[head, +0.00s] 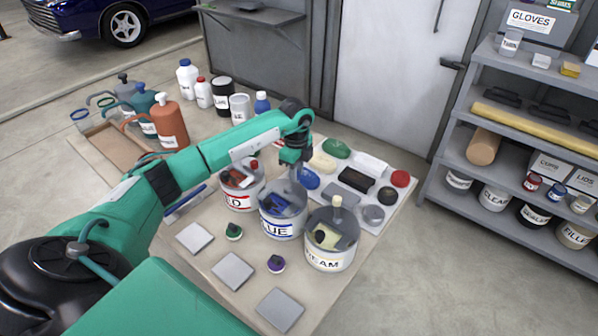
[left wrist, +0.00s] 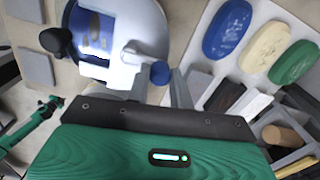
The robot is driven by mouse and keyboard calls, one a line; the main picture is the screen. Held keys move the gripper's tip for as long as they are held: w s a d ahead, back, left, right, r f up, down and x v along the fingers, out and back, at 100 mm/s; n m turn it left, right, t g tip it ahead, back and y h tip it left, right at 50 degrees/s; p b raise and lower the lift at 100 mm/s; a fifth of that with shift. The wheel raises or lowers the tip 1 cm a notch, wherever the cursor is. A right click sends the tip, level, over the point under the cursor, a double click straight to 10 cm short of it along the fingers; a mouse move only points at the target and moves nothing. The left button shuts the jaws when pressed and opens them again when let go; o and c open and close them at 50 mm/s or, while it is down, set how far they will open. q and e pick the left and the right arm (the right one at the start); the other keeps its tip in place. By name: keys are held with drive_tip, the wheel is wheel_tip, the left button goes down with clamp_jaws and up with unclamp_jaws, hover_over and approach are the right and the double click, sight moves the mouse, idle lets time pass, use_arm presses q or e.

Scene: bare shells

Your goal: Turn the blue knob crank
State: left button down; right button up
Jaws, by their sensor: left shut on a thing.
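The blue paint pot (head: 283,225) stands on the table between the red and cream pots, with blue showing inside it. My left gripper (head: 297,178) reaches down over its top from the left. In the left wrist view the pot's pale lid (left wrist: 120,50) has a crank with a round blue knob (left wrist: 160,73). The fingers of my left gripper (left wrist: 160,88) lie on both sides of the knob and are shut on it. In the head view the arm hides the knob. My right gripper does not show.
The red pot (head: 238,195) and the cream pot (head: 328,255) stand close on either side. Behind lies a tray (head: 372,222) with soaps and blocks. Grey tiles (head: 233,271) and small green (head: 233,231) and purple (head: 276,263) knobbed pieces lie in front. Bottles stand behind left.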

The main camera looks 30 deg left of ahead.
use_arm(q)
drive_tip(key=n, duration=0.2)
drive_tip(key=a+n, duration=0.1)
drive_tip(key=shift+a+r+n+p, duration=0.1)
drive_tip(key=shift+a+n+p, duration=0.1)
drive_tip(key=shift+n+p, duration=0.2)
drive_tip(key=shift+s+a+n+p, duration=0.15)
drive_tip(key=shift+a+n+p, duration=0.15)
drive_tip(key=shift+n, duration=0.6)
drive_tip(key=shift+s+a+n+p, duration=0.2)
drive_tip(key=shift+a+n, duration=0.1)
drive_tip(key=shift+n, duration=0.6)
drive_tip(key=c, duration=1.2)
unclamp_jaws()
drive_tip(key=shift+c, duration=0.2)
wheel_tip(320, 180, up, 14)
drive_tip(key=b, duration=0.3)
drive_tip(key=shift+f, duration=0.2)
drive_tip(key=shift+c, duration=0.2)
